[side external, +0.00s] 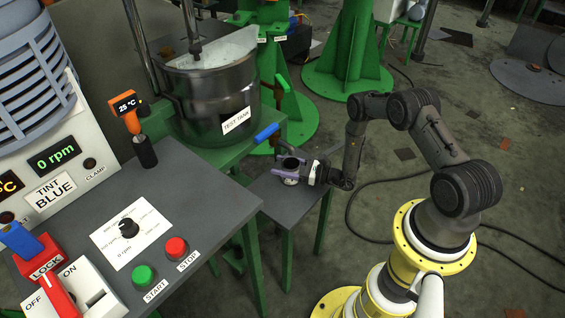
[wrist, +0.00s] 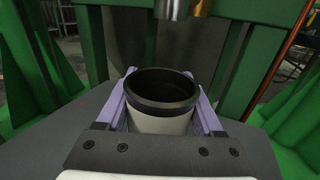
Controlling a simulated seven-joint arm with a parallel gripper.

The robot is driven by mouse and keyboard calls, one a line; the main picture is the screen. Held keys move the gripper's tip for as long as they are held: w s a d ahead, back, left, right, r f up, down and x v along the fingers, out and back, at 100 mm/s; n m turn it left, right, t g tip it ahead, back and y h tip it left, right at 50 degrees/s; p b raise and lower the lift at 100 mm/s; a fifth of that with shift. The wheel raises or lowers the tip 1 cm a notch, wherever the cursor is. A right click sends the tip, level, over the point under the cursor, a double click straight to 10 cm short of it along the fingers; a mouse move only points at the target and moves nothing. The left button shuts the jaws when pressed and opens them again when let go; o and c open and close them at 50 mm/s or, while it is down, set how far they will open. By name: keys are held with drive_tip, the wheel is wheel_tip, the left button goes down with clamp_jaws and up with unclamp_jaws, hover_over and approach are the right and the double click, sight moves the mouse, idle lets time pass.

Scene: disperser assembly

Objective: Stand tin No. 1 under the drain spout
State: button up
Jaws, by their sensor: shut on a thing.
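The tin (wrist: 162,124) is a pale cylinder with a black rim and a dark, open inside. It stands upright between the lilac fingers of my gripper (wrist: 162,100), which is shut on it. In the side view the tin (side external: 291,181) shows small, at my gripper (side external: 289,169) over the small grey stand; I cannot tell whether it touches the stand top. No number can be read on it. In the wrist view the drain spout (wrist: 172,8), a dark and brassy pipe end, hangs at the top edge, above and beyond the tin's mouth.
The steel test tank (side external: 215,100) stands on a green frame behind the stand, with a blue handle (side external: 267,132) near its base. The grey stand top (side external: 262,189) has bare room on its left. The grey control bench (side external: 190,190) lies to the left. Green legs (wrist: 92,45) rise behind the tin.

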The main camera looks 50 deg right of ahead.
drive_tip(key=shift+f, duration=0.1)
drive_tip(key=o, duration=1.5)
drive_tip(key=shift+o, duration=0.2)
drive_tip(key=v, duration=1.2)
